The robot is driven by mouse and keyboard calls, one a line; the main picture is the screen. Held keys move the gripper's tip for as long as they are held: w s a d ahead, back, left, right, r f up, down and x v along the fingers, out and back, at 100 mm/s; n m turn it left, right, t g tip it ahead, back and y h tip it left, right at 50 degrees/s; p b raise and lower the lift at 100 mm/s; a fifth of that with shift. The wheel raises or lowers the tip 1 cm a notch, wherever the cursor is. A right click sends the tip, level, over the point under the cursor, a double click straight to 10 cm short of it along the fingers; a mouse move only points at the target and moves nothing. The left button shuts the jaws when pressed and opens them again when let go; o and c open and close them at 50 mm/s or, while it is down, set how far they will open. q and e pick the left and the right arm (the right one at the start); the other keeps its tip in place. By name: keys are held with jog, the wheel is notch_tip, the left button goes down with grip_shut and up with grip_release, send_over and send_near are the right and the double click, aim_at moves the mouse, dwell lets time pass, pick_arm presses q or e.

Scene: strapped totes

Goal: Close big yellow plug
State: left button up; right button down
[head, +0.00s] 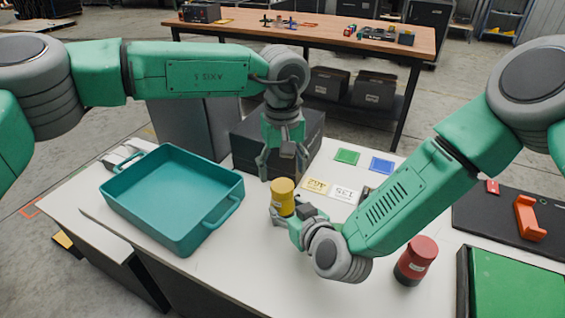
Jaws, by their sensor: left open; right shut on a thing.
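The big yellow plug (283,196) is a yellow cylinder in front of the black box, above the white table. My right gripper (281,214) is shut on it from the lower right; its fingers hide the plug's lower part, and I cannot tell whether it touches the table. My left gripper (282,165) is open and empty, pointing down just above and behind the yellow plug, in front of the black box.
A teal tray (232,203) stands left. A black box (243,150) is behind. Green (347,156) and blue (382,165) cards lie at the back. A red plug (415,261) stands right, near an orange part (529,217) and a green panel (515,285).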

aim_at(283, 184)
pick_arm(q)
jog(key=n, duration=0.3)
jog(key=r+n, duration=0.1)
jog(key=n, duration=0.1)
jog(key=shift+n, duration=0.4)
pick_arm(e)
jog(key=shift+f, duration=0.1)
pick_arm(q)
jog(key=n, duration=0.3)
jog(key=r+n, duration=0.1)
jog(key=n, duration=0.2)
jog(key=shift+n, duration=0.3)
jog(key=n, duration=0.6)
jog(key=shift+r, duration=0.4)
jog(key=n, duration=0.4)
jog(key=shift+r, duration=0.3)
jog(key=shift+f, duration=0.1)
jog(key=shift+f, duration=3.95)
